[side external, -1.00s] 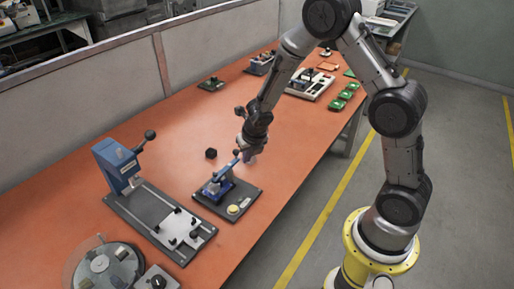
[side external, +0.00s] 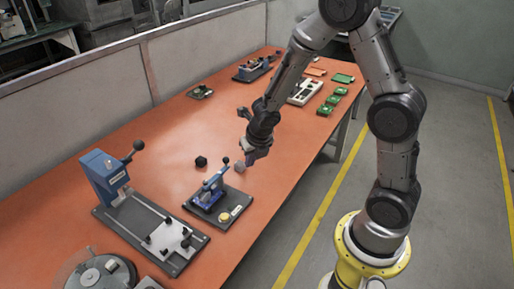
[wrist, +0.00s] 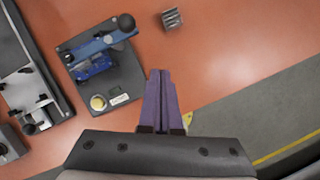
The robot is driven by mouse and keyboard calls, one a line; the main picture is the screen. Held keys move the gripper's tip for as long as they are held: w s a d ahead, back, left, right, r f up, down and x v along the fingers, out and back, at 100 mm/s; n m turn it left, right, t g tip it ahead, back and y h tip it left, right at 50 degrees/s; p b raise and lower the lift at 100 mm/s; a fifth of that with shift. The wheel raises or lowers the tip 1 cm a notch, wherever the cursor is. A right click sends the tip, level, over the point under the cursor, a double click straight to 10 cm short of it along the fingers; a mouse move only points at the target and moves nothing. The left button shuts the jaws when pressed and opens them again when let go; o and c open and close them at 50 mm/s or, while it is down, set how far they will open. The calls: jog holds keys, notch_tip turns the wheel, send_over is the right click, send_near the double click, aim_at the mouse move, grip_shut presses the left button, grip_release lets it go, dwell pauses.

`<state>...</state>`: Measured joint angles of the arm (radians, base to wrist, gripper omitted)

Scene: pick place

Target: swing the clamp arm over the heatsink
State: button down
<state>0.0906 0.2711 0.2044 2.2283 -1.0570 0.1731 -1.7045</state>
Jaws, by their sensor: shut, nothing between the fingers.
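The blue clamp (side external: 207,190) stands on a dark base plate (side external: 229,205); it also shows in the wrist view (wrist: 92,66). Its blue arm (wrist: 95,45) slants to the upper right and ends in a black knob (side external: 225,161). A small grey finned block, seemingly the heatsink (wrist: 172,18), lies on the orange table beside the plate, apart from it and not under the arm. It also shows in the side view (side external: 239,168). My gripper (side external: 251,160) hangs above the table, near the block and clear of the clamp. Its purple fingers (wrist: 160,72) are together and empty.
A blue press (side external: 104,174) with a long base stands to the left. Green boards (side external: 331,104) and other fixtures lie at the far end. The table's front edge is close.

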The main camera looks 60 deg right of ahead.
jog(key=s+a+r+m+t, duration=0.1)
jog(key=s+r+m+t, duration=0.2)
jog(key=r, duration=0.7)
jog(key=s+a+r+m, duration=0.1)
jog(key=s+r+m, duration=0.35)
jog(key=r, duration=0.55)
jog(key=s+a+m+y, duration=0.1)
jog(key=s+a+m, duration=0.1)
jog(key=s+m, duration=0.5)
jog(key=s+a+m+g+y, duration=0.1)
jog(key=s+m, duration=0.6)
jog(key=m, duration=0.8)
jog(key=shift+a+m, duration=0.35)
jog(key=shift+a, duration=0.55)
jog(key=c, duration=1.5)
grip_release()
jog(key=shift+c, duration=0.2)
